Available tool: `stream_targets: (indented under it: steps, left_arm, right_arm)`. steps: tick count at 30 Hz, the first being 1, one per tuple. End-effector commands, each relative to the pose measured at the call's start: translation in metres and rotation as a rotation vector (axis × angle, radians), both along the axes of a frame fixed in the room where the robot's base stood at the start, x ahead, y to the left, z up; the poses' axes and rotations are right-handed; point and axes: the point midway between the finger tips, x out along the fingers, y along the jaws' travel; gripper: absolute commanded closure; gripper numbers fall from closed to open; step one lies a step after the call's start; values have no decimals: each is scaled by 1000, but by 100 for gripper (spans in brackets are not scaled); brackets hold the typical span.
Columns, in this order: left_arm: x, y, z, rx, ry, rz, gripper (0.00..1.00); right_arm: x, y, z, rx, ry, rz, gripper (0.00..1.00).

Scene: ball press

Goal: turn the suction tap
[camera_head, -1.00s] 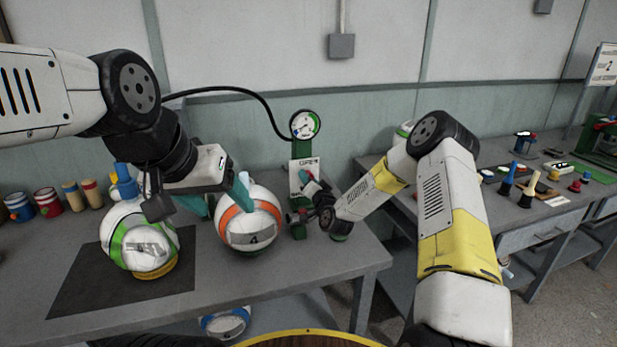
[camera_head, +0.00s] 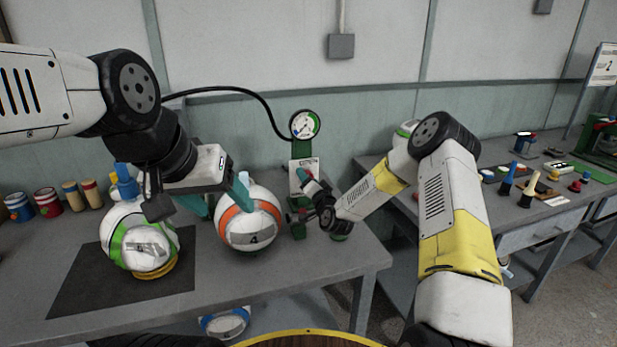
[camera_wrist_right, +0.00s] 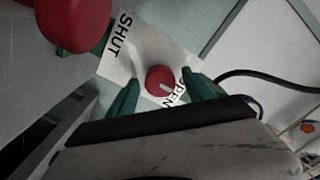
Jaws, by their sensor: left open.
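The suction tap is a round red knob (camera_wrist_right: 160,80) with a white mark, set on a white plate (camera_wrist_right: 125,57) lettered SHUT and OPEN. The mark lies on the knob's side toward OPEN. The teal fingers of my right gripper (camera_wrist_right: 163,90) are on either side of the knob, with a gap visible on both sides. In the head view, the right gripper (camera_head: 304,190) is at the green stand (camera_head: 300,150) and hides the knob. My left gripper (camera_head: 218,205) is open above the table, between a green-striped ball (camera_head: 118,250) and an orange-striped ball (camera_head: 250,232).
A round gauge (camera_head: 305,125) tops the stand, with a black hose (camera_head: 240,91) running left. A large red round part (camera_wrist_right: 75,20) is close to the right gripper. Cans (camera_head: 48,203) stand at the far left. A second bench (camera_head: 480,210) is to the right.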

Motion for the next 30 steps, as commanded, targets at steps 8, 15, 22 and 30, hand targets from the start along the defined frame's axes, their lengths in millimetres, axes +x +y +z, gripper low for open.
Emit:
stream_targets:
  steps: [8,15,22,30]
  left_arm:
    - [0,0,0,0,0,0,34]
    - [0,0,0,0,0,0,34]
    - [0,0,0,0,0,0,34]
    - [0,0,0,0,0,0,34]
  right_arm:
    - [-15,-6,0,-1,0,-1,40]
    - [-55,-19,0,-1,2,-1,40]
    - [-74,-24,0,0,1,1,40]
    - [-74,-24,0,0,0,0,40]
